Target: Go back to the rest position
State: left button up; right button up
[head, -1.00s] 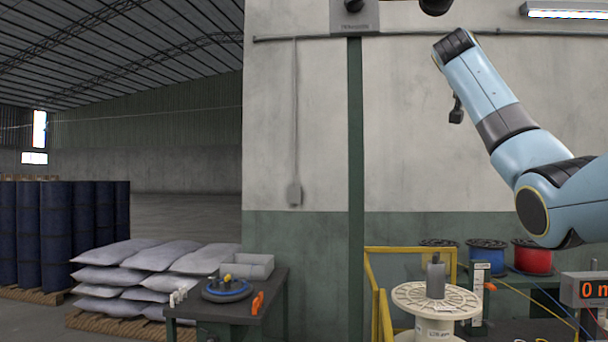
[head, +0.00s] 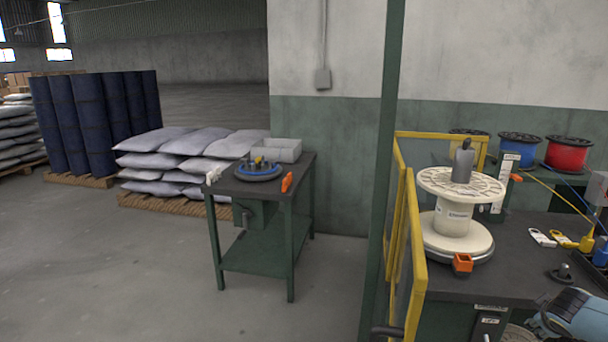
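Part of my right arm (head: 572,317) shows light blue and black in the bottom right corner, low by the dark workbench's front edge. The fingers of my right gripper cannot be made out, so its opening and any hold are unclear. My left arm and gripper are out of view. A cream spool (head: 455,222) stands upright on a round grey base on the workbench (head: 520,262), with a grey post rising through its top. My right arm is to the right of the spool and below it in the picture, apart from it.
A yellow guard rail (head: 416,250) and green post (head: 384,190) stand left of the workbench. Blue (head: 519,150) and red (head: 567,154) spools sit behind. A small green table (head: 262,195) carries a grey bin (head: 277,150). The floor at left front is clear.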

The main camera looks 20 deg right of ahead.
jog(key=s+f+n+g, duration=0.1)
jog(key=s+f, duration=0.3)
jog(key=s, duration=0.7)
jog(key=s+f+n+g+y, duration=0.1)
jog(key=s+f, duration=0.3)
jog(key=s, duration=0.7)
jog(key=s+f+g, duration=0.1)
jog(key=s+f, duration=0.4)
jog(key=s, duration=0.5)
jog(key=s+a+f+m+y, duration=0.15)
jog(key=a+f, duration=0.25)
jog(key=a, duration=0.9)
jog(key=s+a+f+y, duration=0.15)
jog(key=a+f, duration=0.25)
jog(key=a, duration=0.9)
jog(key=a+f+y, duration=0.3)
jog(key=a+f, duration=0.1)
jog(key=a, duration=0.9)
notch_tip(320, 180, down, 10)
jog(key=b, duration=0.9)
jog(key=shift+s+g+b, duration=0.4)
jog(key=shift+s, duration=0.05)
jog(key=shift+r, duration=0.1)
